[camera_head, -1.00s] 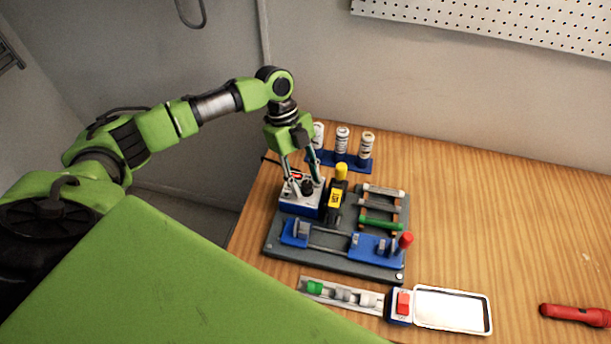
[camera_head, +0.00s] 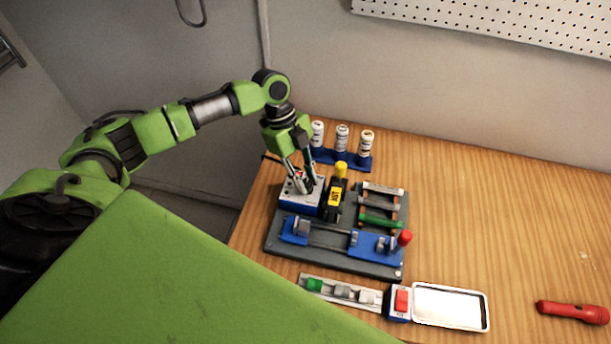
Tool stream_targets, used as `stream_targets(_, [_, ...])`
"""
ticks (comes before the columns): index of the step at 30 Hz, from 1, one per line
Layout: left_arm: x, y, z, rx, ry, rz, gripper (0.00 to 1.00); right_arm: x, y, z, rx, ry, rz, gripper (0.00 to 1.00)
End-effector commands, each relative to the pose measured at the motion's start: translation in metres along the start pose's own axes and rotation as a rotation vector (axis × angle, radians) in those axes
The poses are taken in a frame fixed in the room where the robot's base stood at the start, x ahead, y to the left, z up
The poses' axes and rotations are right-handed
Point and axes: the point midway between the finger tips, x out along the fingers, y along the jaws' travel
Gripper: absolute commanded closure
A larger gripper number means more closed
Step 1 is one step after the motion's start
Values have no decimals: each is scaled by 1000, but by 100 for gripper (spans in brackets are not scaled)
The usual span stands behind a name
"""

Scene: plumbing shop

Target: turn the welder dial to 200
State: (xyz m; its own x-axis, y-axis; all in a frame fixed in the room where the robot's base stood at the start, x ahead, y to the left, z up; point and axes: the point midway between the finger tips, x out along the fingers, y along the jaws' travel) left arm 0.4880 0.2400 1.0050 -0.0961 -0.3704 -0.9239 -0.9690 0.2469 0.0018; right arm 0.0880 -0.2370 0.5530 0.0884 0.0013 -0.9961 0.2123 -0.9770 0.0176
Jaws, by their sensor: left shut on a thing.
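The welder (camera_head: 292,208), a small blue box with a pale top, sits at the back left corner of the dark grey base plate. My left gripper (camera_head: 307,189) points down over the welder's top and is shut on the dial. The fingers hide most of the dial, so I cannot read its setting. My right gripper is not in view.
A black and yellow tool (camera_head: 335,196) stands close right of the welder. A blue rack (camera_head: 345,160) with white bottles is behind. The grey plate (camera_head: 330,263) bears a blue clamp fixture (camera_head: 372,245).

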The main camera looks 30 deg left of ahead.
Motion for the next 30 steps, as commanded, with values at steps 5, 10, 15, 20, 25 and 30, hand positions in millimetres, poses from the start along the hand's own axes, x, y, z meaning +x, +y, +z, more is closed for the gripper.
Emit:
stream_targets(5, [-3,2,-2,-126,2,-53,100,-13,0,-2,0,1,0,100])
stream_targets(10, [-2,3,-1,-273,1,-114,100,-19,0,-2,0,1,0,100])
stream_targets(15, [-1,3,-2,-420,2,-177,100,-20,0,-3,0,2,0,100])
stream_targets(20, [-1,3,-2,-558,2,-237,100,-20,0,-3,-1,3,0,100])
stream_targets(25, [-1,4,-3,-707,3,-299,100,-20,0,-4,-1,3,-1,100])
stream_targets(30, [-1,4,-4,-851,3,-360,100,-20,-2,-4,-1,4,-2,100])
